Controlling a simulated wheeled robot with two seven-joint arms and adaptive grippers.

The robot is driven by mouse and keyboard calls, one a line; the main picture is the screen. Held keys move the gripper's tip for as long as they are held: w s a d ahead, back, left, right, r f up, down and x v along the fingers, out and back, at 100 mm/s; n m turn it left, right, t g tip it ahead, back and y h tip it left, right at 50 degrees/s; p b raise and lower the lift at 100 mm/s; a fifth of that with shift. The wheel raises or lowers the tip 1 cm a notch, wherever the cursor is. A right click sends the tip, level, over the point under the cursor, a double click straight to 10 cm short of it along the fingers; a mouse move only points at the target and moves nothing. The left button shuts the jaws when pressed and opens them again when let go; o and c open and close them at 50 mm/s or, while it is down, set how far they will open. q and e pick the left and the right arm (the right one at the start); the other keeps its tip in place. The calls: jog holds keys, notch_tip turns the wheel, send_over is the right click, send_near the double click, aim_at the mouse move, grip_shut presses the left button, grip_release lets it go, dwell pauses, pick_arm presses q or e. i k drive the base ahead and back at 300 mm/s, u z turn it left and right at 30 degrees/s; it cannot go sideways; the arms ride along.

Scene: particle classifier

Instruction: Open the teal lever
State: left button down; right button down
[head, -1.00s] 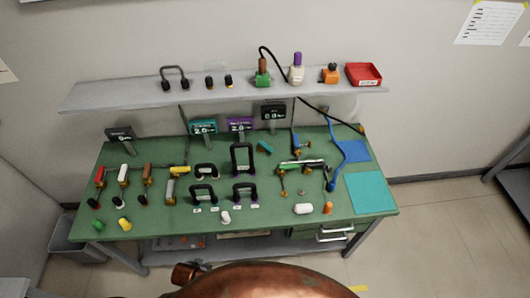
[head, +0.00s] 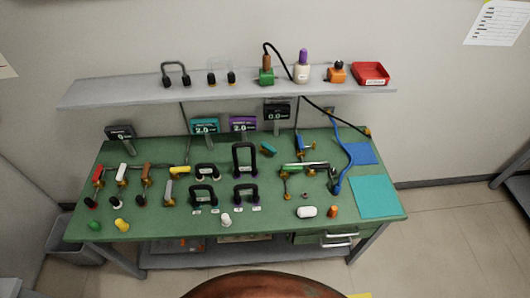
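A small teal lever (head: 268,149) is on the green workbench (head: 140,233), right of the tall black frame handle (head: 244,146). Its short handle slants down to the right, with a small brass-coloured part by it. It is too small to tell whether it is open or shut. Neither of my grippers shows in the head view.
A blue-handled valve (head: 299,143) stands right of the teal lever, and a green-handled one (head: 304,164) lies in front. Several coloured levers and black handles fill the left half. A shelf (head: 130,95) overhangs the back. A teal mat (head: 374,197) is bare.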

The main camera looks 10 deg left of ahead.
aim_at(264, 145)
jog(key=u, duration=2.55)
jog(key=k, duration=0.9)
jog(key=z, duration=0.95)
jog(key=i, duration=0.5)
